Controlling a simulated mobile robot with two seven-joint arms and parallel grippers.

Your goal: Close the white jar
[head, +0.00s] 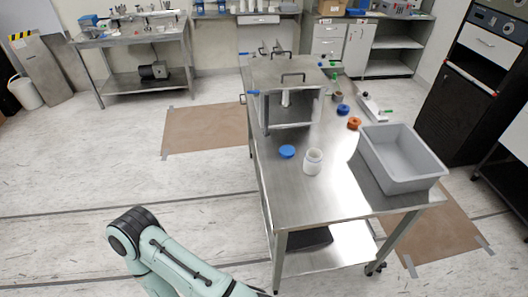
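The white jar (313,162) stands upright near the front left part of the steel table (315,208). Its top looks open, with no lid on it. A round blue lid (287,151) lies on the table just left of the jar, apart from it. An arm of mine shows at the bottom left, in front of the table. Its gripper is out of the frame, and my other gripper is not seen either.
A grey bin (401,158) takes up the table's right side. A steel chamber with handles (286,75) stands behind the jar. Small orange (354,123) and blue (343,110) round parts lie behind and to the right. The table's front left is clear, as is the floor left of it.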

